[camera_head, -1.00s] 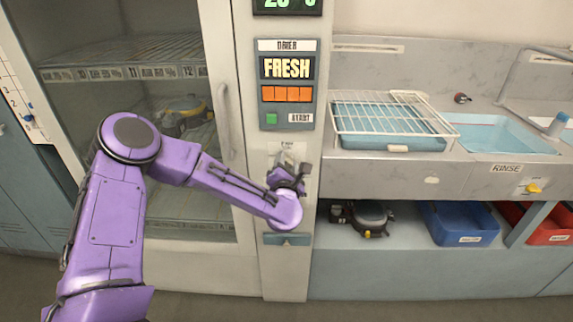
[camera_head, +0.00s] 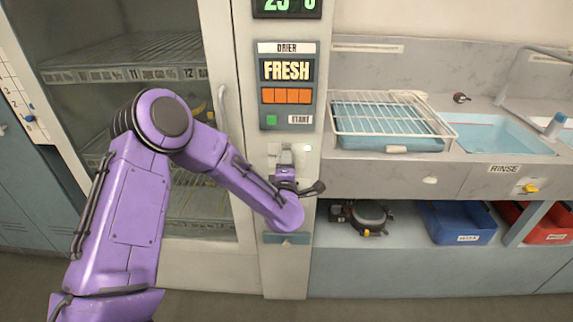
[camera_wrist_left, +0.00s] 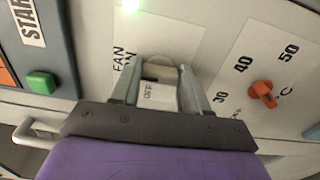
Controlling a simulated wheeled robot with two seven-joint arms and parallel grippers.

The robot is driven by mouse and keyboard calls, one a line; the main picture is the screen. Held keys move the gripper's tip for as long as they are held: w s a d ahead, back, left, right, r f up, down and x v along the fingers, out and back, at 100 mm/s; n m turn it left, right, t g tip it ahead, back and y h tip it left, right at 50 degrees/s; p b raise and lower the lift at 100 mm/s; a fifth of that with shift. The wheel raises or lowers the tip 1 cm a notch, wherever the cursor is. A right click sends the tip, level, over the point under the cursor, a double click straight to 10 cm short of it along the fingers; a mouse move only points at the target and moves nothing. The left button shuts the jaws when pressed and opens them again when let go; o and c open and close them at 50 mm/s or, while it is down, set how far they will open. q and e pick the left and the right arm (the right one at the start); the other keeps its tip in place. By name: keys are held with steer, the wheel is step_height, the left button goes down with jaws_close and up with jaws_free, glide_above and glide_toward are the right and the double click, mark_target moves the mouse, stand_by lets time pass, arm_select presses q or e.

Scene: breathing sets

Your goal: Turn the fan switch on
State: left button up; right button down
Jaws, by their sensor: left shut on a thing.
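The fan switch (camera_wrist_left: 164,73) shows between my left fingers in the left wrist view, with "FAN" lettering on the white plate beside it and an "OFF" mark near the finger bases. A green light glows at the top of that plate. My left gripper (camera_wrist_left: 160,82) is shut on the switch, one finger on each side, hiding part of it. In the head view my left gripper (camera_head: 286,158) is at the drier column (camera_head: 286,258), below the START button. The switch itself is too small to judge there. My right gripper is not in view.
The "FRESH" panel (camera_head: 286,70) is above my gripper. An orange temperature knob (camera_wrist_left: 262,94) and a green button (camera_wrist_left: 41,82) flank it in the wrist view. A glass-door cabinet (camera_head: 222,110) stands left; a wire rack (camera_head: 385,115) and rinse sink (camera_head: 500,135) are right.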

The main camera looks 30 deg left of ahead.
arm_select(q)
steer(key=shift+f+m, duration=0.1)
steer(key=shift+m, duration=0.3)
steer(key=o, duration=1.1)
steer(key=shift+c, duration=0.2)
steer(key=b+v, duration=0.2)
steer(key=v, duration=0.8)
steer(key=shift+s, duration=0.3)
steer(key=shift+d, duration=0.1)
